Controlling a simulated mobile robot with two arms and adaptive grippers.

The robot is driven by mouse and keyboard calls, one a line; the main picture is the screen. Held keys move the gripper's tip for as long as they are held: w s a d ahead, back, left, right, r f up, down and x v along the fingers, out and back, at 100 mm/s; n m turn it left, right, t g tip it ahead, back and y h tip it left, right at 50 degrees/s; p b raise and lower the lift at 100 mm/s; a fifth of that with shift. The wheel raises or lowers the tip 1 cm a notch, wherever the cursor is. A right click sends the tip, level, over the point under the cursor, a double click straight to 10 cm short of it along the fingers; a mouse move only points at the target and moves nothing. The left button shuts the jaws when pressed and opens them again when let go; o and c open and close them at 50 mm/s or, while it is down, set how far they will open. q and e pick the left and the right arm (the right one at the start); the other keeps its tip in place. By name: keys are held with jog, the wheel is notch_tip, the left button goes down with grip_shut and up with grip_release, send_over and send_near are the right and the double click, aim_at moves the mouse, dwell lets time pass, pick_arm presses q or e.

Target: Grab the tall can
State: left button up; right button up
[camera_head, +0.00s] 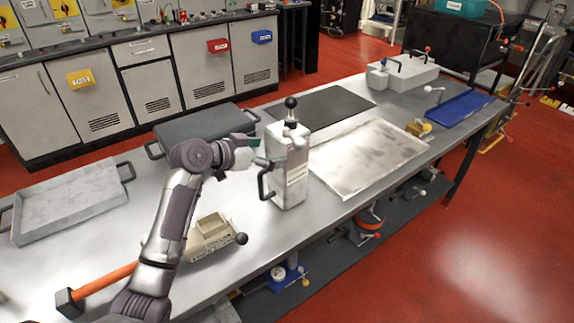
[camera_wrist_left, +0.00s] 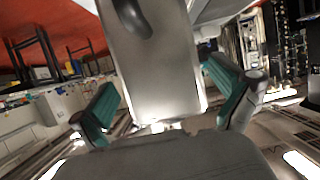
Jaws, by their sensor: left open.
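The tall can (camera_head: 290,172) is a light grey, boxy upright container with a black ball knob on top and a dark side handle. It stands on the metal workbench (camera_head: 240,215). My left gripper (camera_head: 262,153) is open at the can's upper left side, close to its top. In the left wrist view the can (camera_wrist_left: 165,75) fills the middle, between the two green-padded fingers of my left gripper (camera_wrist_left: 165,105). I cannot tell whether the fingers touch it. My right gripper does not show.
A beige block with a black knob (camera_head: 212,236) sits in front of the can. A shallow metal tray (camera_head: 368,160) lies right of it, a dark case (camera_head: 205,128) behind left, and a grey tray (camera_head: 70,203) far left. An orange-handled hammer (camera_head: 100,282) lies near the front left.

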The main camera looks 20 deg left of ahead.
pick_arm(q)
jog(key=shift+p+x, duration=0.45)
jog(key=shift+x, duration=0.45)
jog(key=x, duration=0.2)
jog(key=shift+w+d+f, duration=0.15)
jog(key=shift+d, duration=0.1)
jog(key=shift+w+d+f, duration=0.15)
jog(key=shift+w+f, duration=0.05)
jog(key=shift+w, duration=0.1)
jog(key=shift+s, duration=0.1)
jog(key=shift+c, duration=0.2)
jog(key=c, duration=1.3)
jog(key=shift+r, duration=0.1)
jog(key=shift+c, duration=0.6)
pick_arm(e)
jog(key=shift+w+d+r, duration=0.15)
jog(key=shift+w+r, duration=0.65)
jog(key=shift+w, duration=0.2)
pick_arm(q)
jog(key=shift+r, duration=0.1)
